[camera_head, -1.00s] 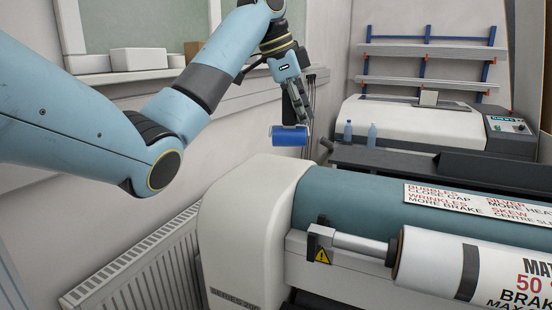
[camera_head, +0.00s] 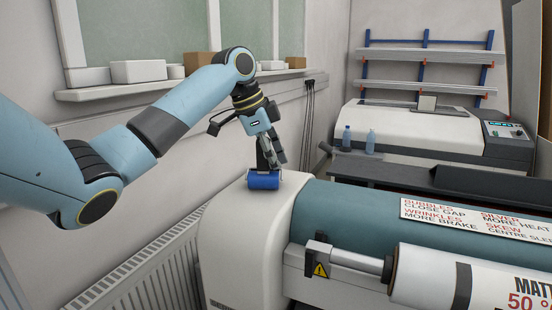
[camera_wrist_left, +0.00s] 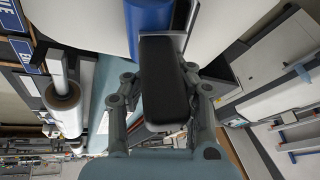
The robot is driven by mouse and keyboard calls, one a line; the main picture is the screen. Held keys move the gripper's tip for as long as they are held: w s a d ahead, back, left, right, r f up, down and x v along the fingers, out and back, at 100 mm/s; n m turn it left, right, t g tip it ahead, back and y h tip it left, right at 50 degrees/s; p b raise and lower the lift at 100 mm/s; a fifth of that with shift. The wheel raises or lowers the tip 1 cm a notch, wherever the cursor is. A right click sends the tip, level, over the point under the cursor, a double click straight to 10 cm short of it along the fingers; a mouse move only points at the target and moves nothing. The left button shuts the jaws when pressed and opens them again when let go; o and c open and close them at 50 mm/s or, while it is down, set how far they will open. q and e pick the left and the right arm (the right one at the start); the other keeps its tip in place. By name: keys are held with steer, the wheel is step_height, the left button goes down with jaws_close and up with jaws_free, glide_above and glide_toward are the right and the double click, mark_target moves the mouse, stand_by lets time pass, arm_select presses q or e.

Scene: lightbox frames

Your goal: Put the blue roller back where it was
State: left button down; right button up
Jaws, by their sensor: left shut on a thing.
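The blue roller (camera_head: 264,180) is at the white end housing (camera_head: 243,225) of the large laminating machine, low over its top or touching it; I cannot tell which. My left gripper (camera_head: 270,160) is above the roller, pointing down, and shut on it. In the left wrist view the blue roller (camera_wrist_left: 149,18) shows at the top, beyond the dark handle-like part (camera_wrist_left: 163,80) between my left fingers. My right gripper is not in view.
The machine's teal roller (camera_head: 340,212) and a white film roll (camera_head: 440,275) lie to the right. A radiator (camera_head: 150,270) stands at the left by the wall. Two bottles (camera_head: 371,141) and a second machine (camera_head: 420,125) are behind. The windowsill (camera_head: 150,80) holds several boxes.

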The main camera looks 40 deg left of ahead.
mark_target(255, 175)
arm_select(q)
steer(key=c, duration=1.2)
jaws_free()
steer(key=b+v, duration=0.2)
steer(key=v, duration=0.9)
steer(key=shift+r, duration=0.15)
steer(key=shift+s+a+r, duration=0.1)
steer(key=shift+s+r, duration=0.05)
steer(key=shift+r, duration=0.3)
